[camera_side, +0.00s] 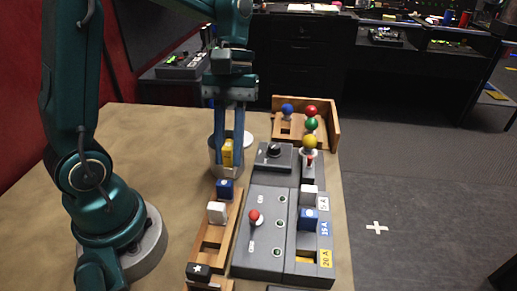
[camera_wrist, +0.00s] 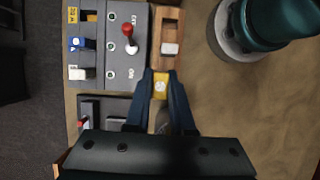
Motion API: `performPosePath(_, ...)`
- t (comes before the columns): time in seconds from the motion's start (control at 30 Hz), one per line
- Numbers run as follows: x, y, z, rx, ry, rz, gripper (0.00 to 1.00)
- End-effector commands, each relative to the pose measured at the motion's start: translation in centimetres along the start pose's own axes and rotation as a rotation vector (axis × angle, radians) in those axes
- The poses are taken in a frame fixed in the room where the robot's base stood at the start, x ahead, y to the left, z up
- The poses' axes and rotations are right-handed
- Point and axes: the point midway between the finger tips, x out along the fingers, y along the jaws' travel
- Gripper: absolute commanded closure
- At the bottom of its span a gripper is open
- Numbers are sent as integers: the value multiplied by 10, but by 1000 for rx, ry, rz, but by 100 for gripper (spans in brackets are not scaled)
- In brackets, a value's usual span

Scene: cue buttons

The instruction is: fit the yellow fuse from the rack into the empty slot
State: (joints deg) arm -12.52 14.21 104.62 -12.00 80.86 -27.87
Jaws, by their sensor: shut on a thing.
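My gripper (camera_side: 228,158) is shut on the yellow fuse (camera_side: 228,152), which is upright between the fingers near the far end of the wooden rack (camera_side: 233,222). The held fuse also shows in the wrist view (camera_wrist: 160,86). I cannot tell its exact height above the rack. A blue fuse (camera_side: 225,188) and a white fuse (camera_side: 217,212) stand in the rack. The grey fuse panel (camera_side: 290,235) is to the right in the side view. Its empty slot (camera_side: 305,258) is beside the yellow 20 A label (camera_side: 326,259); the slot also shows in the wrist view (camera_wrist: 90,16).
A white fuse (camera_side: 309,192) and a blue fuse (camera_side: 308,217) fill the other panel slots. A red-knobbed lever (camera_side: 255,217) rises between rack and empty slot. A dial box (camera_side: 273,157) and colored knobs (camera_side: 310,124) stand farther back.

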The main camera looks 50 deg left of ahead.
Motion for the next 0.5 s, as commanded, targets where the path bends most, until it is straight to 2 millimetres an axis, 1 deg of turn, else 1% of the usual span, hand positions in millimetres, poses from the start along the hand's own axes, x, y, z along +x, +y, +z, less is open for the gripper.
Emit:
performPosePath(0.03,1,8,1,-110,0,46,100)
performPosePath(0.2,5,36,7,-477,3,201,100)
performPosePath(0.4,9,67,17,-843,3,354,100)
performPosePath(0.5,11,80,22,-992,4,416,100)
